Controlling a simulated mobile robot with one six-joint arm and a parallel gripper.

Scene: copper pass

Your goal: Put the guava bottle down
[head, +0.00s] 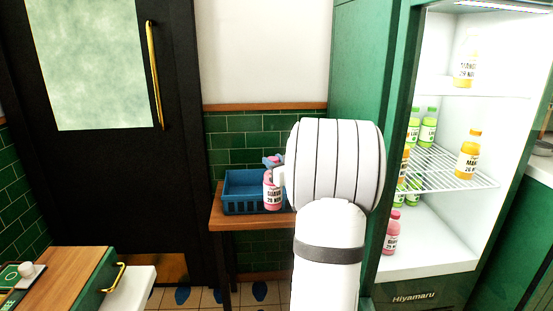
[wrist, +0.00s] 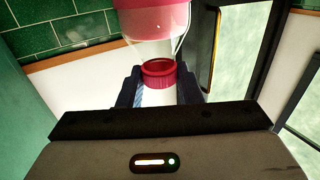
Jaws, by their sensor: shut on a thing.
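The guava bottle (head: 271,194) is pink with a white label and is upright beside the front right of the blue basket in the head view. My gripper (head: 272,162) is shut on it near its top. In the wrist view the bottle's pink body (wrist: 158,25) and dark pink cap (wrist: 158,70) show between the two dark fingers of my gripper (wrist: 158,88). The bottle overlaps the small wooden table (head: 226,222) in the head view. I cannot tell whether its base touches the table. My white arm covers the table's right part.
A blue basket (head: 236,207) stands on the small table. An open lit fridge (head: 430,255) at the right holds several bottles, including another pink bottle (head: 392,233) on its floor. A wooden counter with an open drawer (head: 107,280) is at the lower left. A black door (head: 165,200) is behind.

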